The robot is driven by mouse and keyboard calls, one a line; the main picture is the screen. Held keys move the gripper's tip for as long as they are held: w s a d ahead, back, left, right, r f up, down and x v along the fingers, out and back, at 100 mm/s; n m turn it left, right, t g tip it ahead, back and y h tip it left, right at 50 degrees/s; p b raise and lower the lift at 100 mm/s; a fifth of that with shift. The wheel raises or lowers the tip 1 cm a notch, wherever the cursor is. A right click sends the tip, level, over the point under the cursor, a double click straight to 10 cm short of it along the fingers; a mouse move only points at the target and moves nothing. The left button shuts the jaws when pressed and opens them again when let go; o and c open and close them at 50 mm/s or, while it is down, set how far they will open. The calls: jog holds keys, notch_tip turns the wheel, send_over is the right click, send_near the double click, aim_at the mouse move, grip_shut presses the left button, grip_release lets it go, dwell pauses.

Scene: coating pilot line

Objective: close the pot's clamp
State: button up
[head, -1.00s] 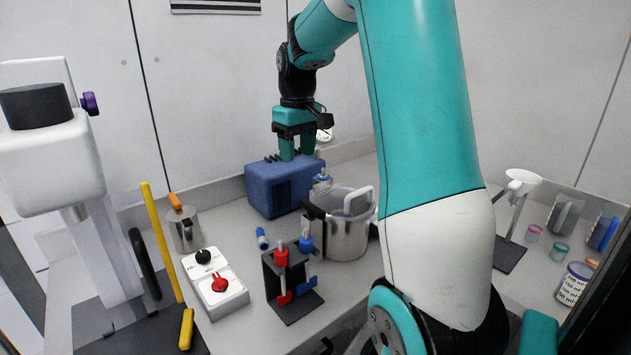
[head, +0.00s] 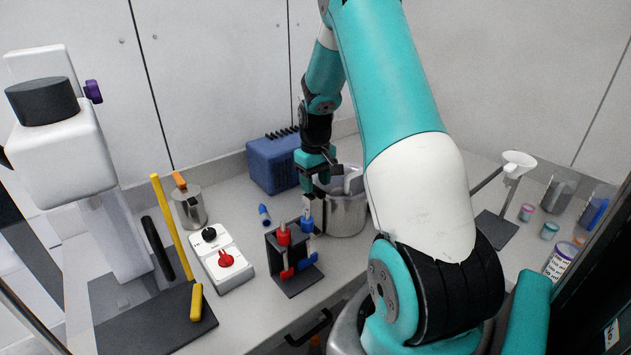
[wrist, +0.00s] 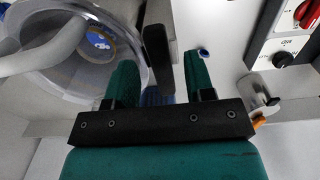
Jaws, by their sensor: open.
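The steel pot (head: 346,218) stands on the bench. The wrist view shows its round rim (wrist: 128,22) at upper left, with a blue and tan disc inside. My gripper (head: 321,188) is open, pointing down at the pot's left side. In the wrist view its two green fingers (wrist: 160,80) are spread. A dark upright bar (wrist: 157,58) at the pot's side lies between them in the picture; I cannot tell whether either finger touches it. A small blue patch shows low between the fingers. The clamp itself is largely hidden by my gripper in the head view.
A stand with red and blue handled tools (head: 288,270) is in front of the pot. A blue box (head: 270,168) stands behind it, and a switch box (head: 235,274) and a steel jug (head: 190,212) to the left. A blue-capped piece (head: 264,213) lies between.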

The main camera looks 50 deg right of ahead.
jog(key=shift+f, duration=0.75)
grip_shut()
